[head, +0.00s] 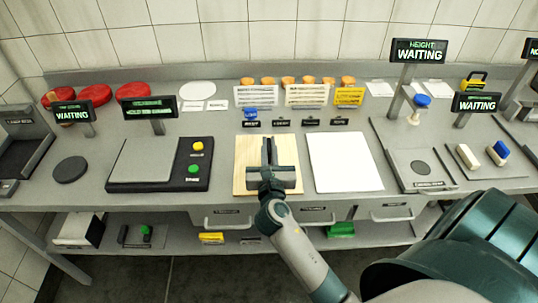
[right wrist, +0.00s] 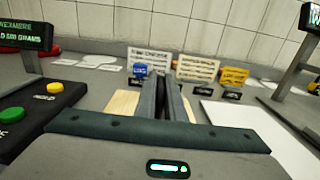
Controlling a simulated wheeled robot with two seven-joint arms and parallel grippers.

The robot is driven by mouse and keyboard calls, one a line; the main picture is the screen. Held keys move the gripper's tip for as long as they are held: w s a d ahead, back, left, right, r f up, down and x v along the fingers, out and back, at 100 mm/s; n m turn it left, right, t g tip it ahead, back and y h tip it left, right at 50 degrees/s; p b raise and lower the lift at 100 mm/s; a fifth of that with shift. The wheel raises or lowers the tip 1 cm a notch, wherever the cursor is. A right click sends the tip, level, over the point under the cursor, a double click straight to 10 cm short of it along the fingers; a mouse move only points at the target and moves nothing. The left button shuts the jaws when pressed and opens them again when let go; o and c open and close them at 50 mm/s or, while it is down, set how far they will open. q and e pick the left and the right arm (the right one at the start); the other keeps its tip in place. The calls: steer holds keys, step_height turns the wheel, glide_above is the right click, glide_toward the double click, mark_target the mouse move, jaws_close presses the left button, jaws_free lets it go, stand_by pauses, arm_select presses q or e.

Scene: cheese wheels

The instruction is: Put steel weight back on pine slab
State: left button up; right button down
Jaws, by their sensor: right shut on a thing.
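The pine slab (head: 246,178) is a pale wooden board lying flat at the middle of the bench; in the right wrist view its left part (right wrist: 122,103) shows beside my fingers. My right gripper (head: 268,152) is over the slab, its fingers pointing toward the wall. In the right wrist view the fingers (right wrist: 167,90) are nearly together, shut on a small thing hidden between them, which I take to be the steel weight. I cannot tell whether the weight touches the slab. My left gripper is not in view.
A white sheet (head: 345,162) lies right of the slab. A scale with a grey plate (head: 146,160) and yellow and green buttons stands left. Small black labels and a blue item (head: 251,114) are behind the slab. Cards (head: 307,95) stand farther back. Measuring stations with WAITING signs (head: 419,51) are right.

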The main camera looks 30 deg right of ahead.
mark_target(269, 163)
steer(key=shift+f, duration=1.95)
steer(key=shift+f+b, duration=0.15)
steer(key=shift+b, duration=0.15)
steer(key=c, duration=1.8)
jaws_free()
steer(key=shift+c, duration=0.2)
